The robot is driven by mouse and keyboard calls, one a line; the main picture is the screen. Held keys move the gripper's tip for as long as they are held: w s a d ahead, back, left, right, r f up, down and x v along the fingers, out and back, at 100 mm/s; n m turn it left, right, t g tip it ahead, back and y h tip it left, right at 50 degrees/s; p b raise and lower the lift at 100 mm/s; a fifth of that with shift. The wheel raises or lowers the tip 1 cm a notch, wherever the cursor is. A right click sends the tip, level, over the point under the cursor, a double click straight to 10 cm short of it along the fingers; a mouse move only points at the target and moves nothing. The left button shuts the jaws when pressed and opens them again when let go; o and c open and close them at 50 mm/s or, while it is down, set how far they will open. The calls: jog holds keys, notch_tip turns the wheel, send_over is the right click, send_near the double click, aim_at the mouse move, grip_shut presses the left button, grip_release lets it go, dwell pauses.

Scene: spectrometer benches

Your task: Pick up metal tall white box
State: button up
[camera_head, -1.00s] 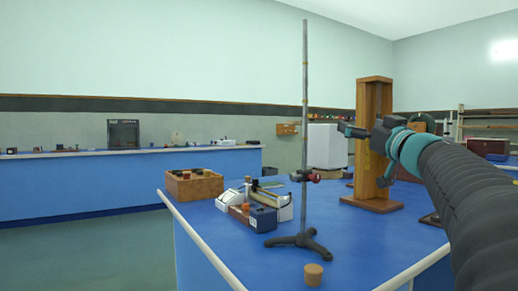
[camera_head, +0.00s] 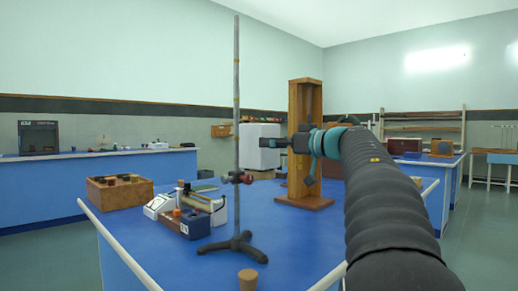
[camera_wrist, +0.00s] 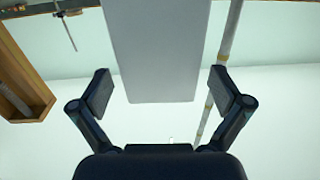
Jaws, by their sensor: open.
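In the wrist view, a pale, smooth, flat-sided tall shape that looks like this box (camera_wrist: 155,50) comes down from the top edge, between and ahead of my fingers. My gripper (camera_head: 274,142) shows against the box in the head view, with its depth gap hard to judge. In the wrist view my gripper (camera_wrist: 161,92) is open with fingers spread wide, and no contact shows.
A wooden stand (camera_head: 306,140) and a metal rod (camera_head: 237,100) on a tripod foot rise from the blue bench (camera_head: 270,230). A wooden box (camera_head: 120,193), white instruments (camera_head: 160,205) and a cork (camera_head: 248,279) are on it. Open floor (camera_head: 490,240) lies at the right.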

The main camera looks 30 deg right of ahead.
jog(key=shift+x, duration=2.95)
jog(key=shift+r, duration=0.2)
